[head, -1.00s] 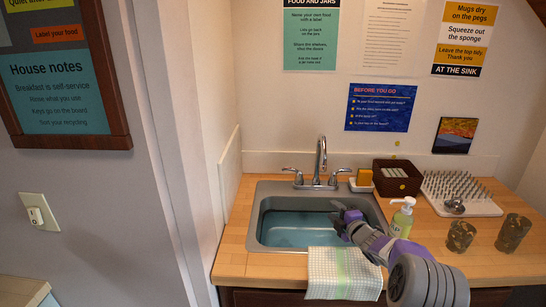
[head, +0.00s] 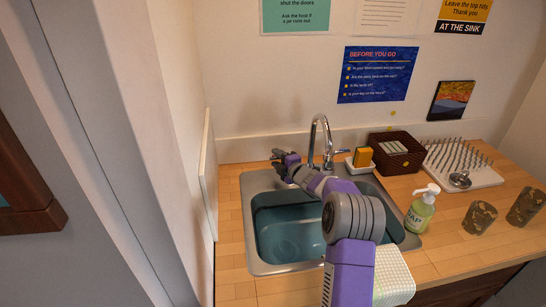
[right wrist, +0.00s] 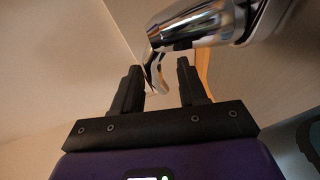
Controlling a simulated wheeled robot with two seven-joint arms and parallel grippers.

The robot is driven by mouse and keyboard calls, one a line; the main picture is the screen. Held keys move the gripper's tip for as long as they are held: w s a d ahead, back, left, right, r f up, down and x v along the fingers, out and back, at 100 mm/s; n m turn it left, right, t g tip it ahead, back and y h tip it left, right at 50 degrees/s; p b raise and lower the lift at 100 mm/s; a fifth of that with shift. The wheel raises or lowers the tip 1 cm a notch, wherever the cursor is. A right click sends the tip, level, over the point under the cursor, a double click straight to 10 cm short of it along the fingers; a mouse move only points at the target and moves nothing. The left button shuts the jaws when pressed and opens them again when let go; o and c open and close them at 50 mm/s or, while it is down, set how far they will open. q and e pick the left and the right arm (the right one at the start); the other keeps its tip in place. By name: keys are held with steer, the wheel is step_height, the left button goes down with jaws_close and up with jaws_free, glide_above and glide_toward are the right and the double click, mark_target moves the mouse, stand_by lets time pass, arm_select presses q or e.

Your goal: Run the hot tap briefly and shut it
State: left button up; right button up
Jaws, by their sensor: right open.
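The chrome tap (head: 322,132) stands behind the sink (head: 249,222), with a lever handle on each side. The right-hand handle (head: 342,152) is in clear view in the head view. My right gripper (head: 281,160) is at the left-hand handle and largely hides it. In the right wrist view, my right gripper (right wrist: 160,78) is open, with its fingers either side of a chrome lever (right wrist: 155,72); contact cannot be told. A larger chrome part (right wrist: 205,25) is above right. No running water shows. I cannot read any hot marking. My left gripper is not in view.
A sponge (head: 362,157) in a white dish and a brown basket (head: 397,164) stand right of the tap. A soap bottle (head: 421,212), two tumblers and a spiked rack (head: 484,179) are farther right. A checked cloth (head: 393,280) hangs in front.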

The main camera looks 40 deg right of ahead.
steer(key=shift+w+d+f, duration=0.1)
steer(key=shift+w+f, duration=0.1)
steer(key=shift+w, duration=1.1)
jaws_close()
